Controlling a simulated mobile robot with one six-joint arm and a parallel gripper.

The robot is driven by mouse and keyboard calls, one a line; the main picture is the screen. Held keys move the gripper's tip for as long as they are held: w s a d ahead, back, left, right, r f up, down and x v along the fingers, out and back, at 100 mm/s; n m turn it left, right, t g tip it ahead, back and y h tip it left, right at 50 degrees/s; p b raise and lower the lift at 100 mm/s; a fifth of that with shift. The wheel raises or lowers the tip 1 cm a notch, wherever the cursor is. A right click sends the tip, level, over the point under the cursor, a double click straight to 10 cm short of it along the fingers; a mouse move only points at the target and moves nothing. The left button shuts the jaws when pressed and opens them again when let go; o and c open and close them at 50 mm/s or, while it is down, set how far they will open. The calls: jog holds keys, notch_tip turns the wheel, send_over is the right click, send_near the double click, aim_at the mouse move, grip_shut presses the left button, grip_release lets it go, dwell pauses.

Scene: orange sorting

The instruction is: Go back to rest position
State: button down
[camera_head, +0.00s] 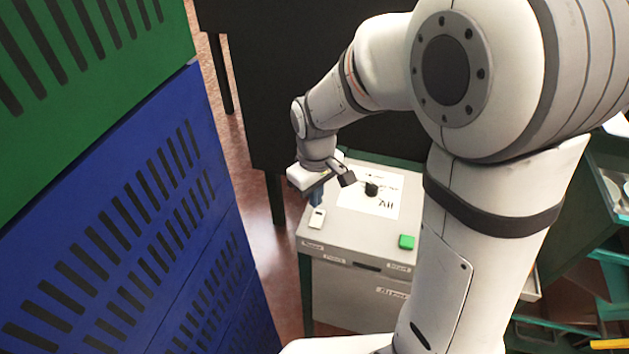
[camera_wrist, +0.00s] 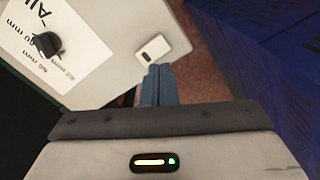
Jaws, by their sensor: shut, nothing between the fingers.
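My gripper (camera_head: 316,197) hangs at the end of my arm, over the left edge of a light cabinet top (camera_head: 327,235). In the wrist view my gripper (camera_wrist: 158,72) shows two blue-grey fingers side by side, shut with nothing between them. The fingertips are close to a small white box (camera_wrist: 153,48) with a dark mark, which lies near the cabinet's edge. The same white box (camera_head: 317,218) shows just below the fingers in the head view. I cannot tell the exact height of the fingers above the top.
A white printed sheet (camera_head: 352,203) with a black knob-like object (camera_head: 371,188) lies on the cabinet. A green block (camera_head: 407,242) sits near its front edge. Stacked green (camera_head: 110,60) and blue (camera_head: 130,215) crates stand close on the left. A green shelf unit (camera_head: 590,180) stands at right.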

jog(key=s+d+r+m+t+b, duration=0.3)
jog(key=s+d+r+m, duration=0.5)
jog(key=s+d, duration=0.4)
jog(key=shift+s+r, duration=0.2)
jog(key=shift+s, duration=0.2)
jog(key=shift+s, duration=0.15)
